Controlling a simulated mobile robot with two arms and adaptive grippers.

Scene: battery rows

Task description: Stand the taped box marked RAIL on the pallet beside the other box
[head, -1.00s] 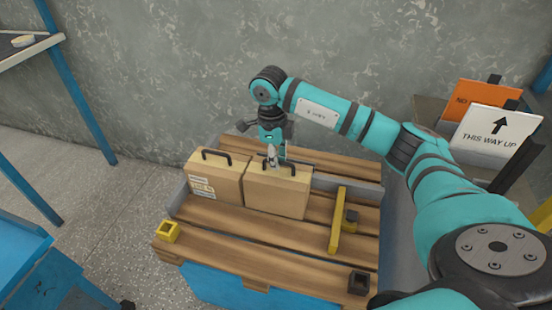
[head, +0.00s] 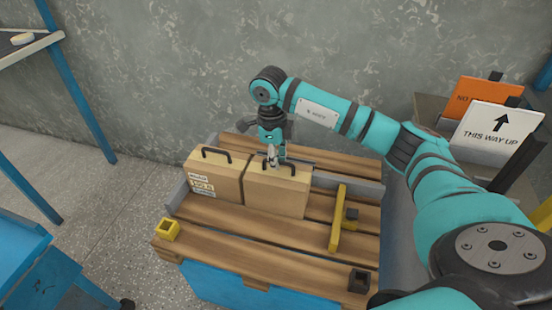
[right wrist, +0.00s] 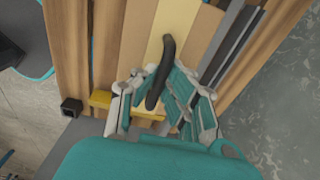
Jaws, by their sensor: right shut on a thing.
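Two tan cardboard boxes stand upright side by side on the slatted wooden pallet (head: 210,239) in the head view. The left box (head: 228,186) has a dark handle and a pale label on its front, too small to read surely. The right box (head: 276,195) is close beside it, with a thin dark line between them. My right gripper (head: 273,160) is shut on the right box's dark handle, which also shows in the right wrist view (right wrist: 160,75). No marking shows on that box, so I cannot tell which is RAIL. Its base looks at slat level; contact is unclear.
A yellow bar (head: 337,222) lies on the pallet right of the boxes. A yellow corner piece (head: 167,230) and a black one (head: 358,281) sit at the front corners. A grey rail (head: 345,184) runs behind. Signs (head: 498,128) stand at the right.

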